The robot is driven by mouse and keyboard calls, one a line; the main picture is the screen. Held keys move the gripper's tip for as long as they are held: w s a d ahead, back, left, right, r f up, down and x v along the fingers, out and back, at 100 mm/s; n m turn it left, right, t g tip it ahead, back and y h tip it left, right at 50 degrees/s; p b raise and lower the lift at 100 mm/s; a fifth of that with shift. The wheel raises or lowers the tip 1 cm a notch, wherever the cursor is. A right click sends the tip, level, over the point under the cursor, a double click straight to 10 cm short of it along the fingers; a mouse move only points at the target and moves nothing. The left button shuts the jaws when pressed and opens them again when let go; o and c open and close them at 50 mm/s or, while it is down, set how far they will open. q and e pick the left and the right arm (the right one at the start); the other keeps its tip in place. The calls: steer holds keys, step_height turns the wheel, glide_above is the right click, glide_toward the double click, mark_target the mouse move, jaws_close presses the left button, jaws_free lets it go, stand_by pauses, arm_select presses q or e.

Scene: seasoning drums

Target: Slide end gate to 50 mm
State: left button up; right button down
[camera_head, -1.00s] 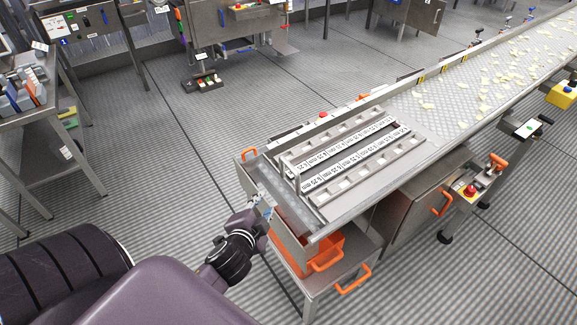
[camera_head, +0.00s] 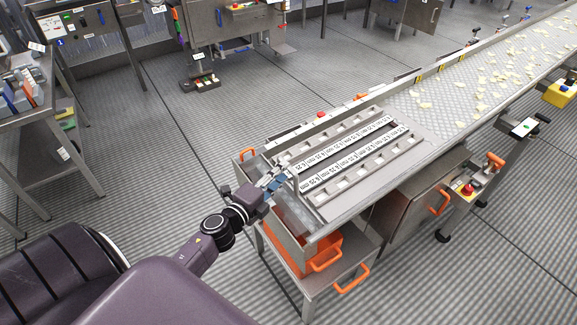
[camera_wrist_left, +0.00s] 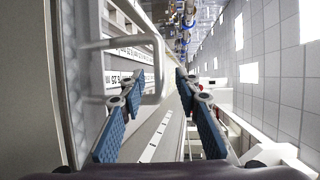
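The end gate (camera_wrist_left: 76,75) shows in the left wrist view as a grey metal plate with a pale loop handle (camera_wrist_left: 159,70) standing out from it. The handle's outer bar appears between the two blue fingers of my left gripper (camera_wrist_left: 163,110), which are apart. I cannot tell whether they touch the handle. In the head view my left gripper (camera_head: 277,181) is at the near-left end of the conveyor deck and covers part of the gate area. Strips with printed mm scales (camera_head: 352,160) lie along the deck. The gate's reading is not legible. My right gripper is not in view.
An orange bin (camera_head: 322,252) sits under the conveyor end, with orange handles around it. The conveyor belt (camera_head: 480,85) carries pale chips toward the upper right. A bench (camera_head: 50,115) stands at far left. The floor between is clear.

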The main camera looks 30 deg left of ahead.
arm_select(q)
steer(key=shift+w+f, duration=0.2)
steer(key=shift+w, duration=0.95)
steer(key=shift+w+f, duration=0.15)
steer(key=shift+w, duration=0.95)
jaws_close()
